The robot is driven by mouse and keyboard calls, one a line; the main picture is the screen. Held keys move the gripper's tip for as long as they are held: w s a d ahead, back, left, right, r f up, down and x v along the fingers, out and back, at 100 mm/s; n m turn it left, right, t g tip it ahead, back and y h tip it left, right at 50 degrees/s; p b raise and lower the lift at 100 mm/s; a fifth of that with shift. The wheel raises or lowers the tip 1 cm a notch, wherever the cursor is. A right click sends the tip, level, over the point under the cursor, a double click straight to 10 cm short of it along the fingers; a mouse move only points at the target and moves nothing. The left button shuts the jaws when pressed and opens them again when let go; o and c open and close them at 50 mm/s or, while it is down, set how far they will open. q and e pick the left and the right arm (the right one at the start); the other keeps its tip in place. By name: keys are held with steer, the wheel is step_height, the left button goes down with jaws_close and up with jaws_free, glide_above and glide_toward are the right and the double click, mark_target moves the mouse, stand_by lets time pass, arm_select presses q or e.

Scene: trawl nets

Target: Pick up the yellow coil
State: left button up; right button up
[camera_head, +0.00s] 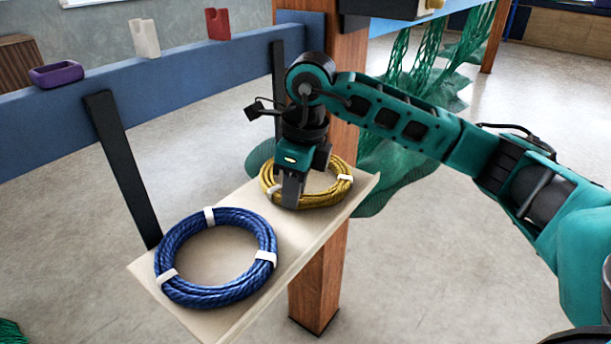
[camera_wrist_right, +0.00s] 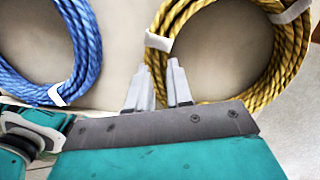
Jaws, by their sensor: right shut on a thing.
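The yellow coil (camera_head: 328,195) is a ring of rope with white bands, lying on the far end of a pale shelf board (camera_head: 285,236). My right gripper (camera_head: 291,192) points down at the coil's near left side and is shut on the rope there. In the right wrist view the fingertips (camera_wrist_right: 162,85) straddle the left strand of the yellow coil (camera_wrist_right: 262,95), just below a white band. The gripped stretch of rope is partly hidden by the fingers. My left gripper is in neither view.
A blue rope coil (camera_head: 217,258) lies on the near end of the board, also at left in the right wrist view (camera_wrist_right: 75,45). A wooden post (camera_head: 318,275) stands beside the board. A blue rail (camera_head: 150,100) holds small purple, white and red items. Green netting (camera_head: 420,60) hangs behind.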

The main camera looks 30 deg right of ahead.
jaws_close()
steer(key=shift+r, duration=0.15)
arm_select(q)
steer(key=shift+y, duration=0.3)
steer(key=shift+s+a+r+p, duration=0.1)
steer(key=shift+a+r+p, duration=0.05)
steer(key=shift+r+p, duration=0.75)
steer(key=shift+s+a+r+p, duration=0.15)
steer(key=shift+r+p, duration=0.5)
steer(key=shift+p, duration=0.5)
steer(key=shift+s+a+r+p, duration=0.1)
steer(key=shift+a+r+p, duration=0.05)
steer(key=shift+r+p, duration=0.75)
arm_select(e)
step_height(320, 180, up, 28)
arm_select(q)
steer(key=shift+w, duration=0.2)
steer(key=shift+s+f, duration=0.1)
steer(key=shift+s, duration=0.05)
